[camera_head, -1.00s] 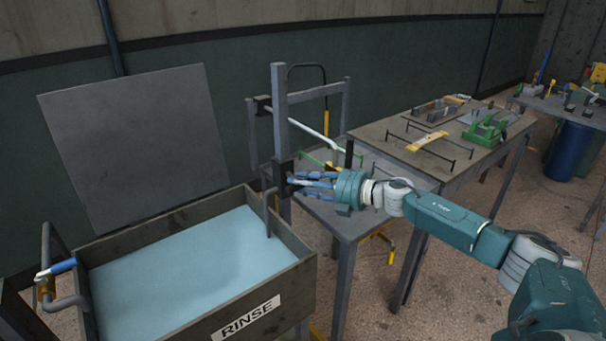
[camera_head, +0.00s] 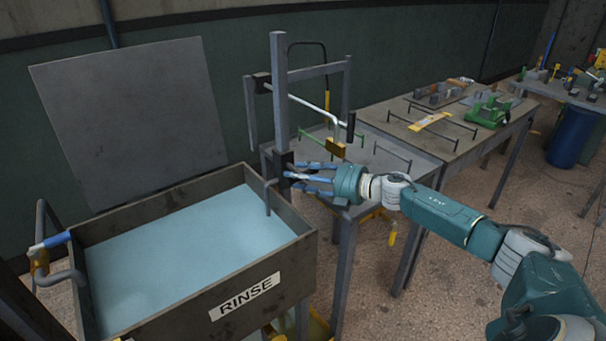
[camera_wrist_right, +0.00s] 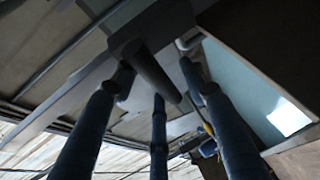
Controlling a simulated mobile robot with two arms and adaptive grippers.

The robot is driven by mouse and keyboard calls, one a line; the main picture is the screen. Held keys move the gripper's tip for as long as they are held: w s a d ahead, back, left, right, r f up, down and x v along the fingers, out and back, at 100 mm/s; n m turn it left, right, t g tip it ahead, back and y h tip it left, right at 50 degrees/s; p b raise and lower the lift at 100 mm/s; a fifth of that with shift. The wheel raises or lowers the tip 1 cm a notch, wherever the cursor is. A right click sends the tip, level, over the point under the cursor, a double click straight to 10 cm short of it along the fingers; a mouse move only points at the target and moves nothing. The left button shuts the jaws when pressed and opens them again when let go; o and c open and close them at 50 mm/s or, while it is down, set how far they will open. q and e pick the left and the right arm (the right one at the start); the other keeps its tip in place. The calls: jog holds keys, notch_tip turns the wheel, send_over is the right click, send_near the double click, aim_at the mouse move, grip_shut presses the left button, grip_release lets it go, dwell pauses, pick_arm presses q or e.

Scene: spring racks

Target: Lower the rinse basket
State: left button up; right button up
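The rinse tank (camera_head: 190,293), with a RINSE label and pale blue liquid (camera_head: 175,245), stands at lower left. A thin dark bent rod (camera_head: 268,198) goes down into the liquid at its right end; any basket below is hidden. A dark block (camera_head: 283,164) sits on a grey upright post (camera_head: 279,90) behind that end. My right gripper (camera_head: 292,180) is at this block, fingers pointing left. In the right wrist view a dark cylindrical handle (camera_wrist_right: 150,72) lies among its fingers (camera_wrist_right: 157,85); whether they clamp it is unclear. My left gripper is out of view.
A flat grey panel (camera_head: 130,115) stands behind the tank. A bent pipe with a blue grip (camera_head: 50,242) is at the tank's left end.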

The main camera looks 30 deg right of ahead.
jog(key=shift+w+a+f, duration=0.1)
jog(key=shift+f, duration=0.15)
jog(key=shift+s+d+r, duration=0.1)
jog(key=shift+s+d, duration=0.3)
jog(key=shift+d, duration=0.05)
jog(key=v, duration=1.1)
jog(key=shift+a+r, duration=0.15)
jog(key=shift+r, duration=0.05)
dwell(0.3)
